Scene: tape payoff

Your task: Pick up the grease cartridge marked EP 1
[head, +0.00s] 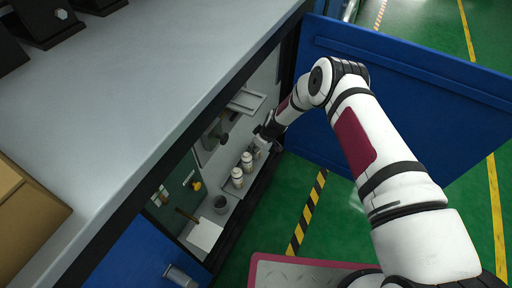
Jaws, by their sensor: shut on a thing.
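Several small white cartridges stand in a row on the floor of the open cabinet in the head view. The nearest cartridge (237,177) and the middle cartridge (247,161) stand free of my gripper. My gripper (263,137) reaches into the cabinet and is shut on the farthest white cartridge (260,146), which is partly hidden by the fingers. The markings are too small to read, so I cannot tell which one is EP 1.
A dark cup (221,204) and a white item (205,233) are nearer in the cabinet. A grey shelf (245,102) is above. The grey worktop (150,90) lies to the left, and the open blue door (420,90) stands behind my arm.

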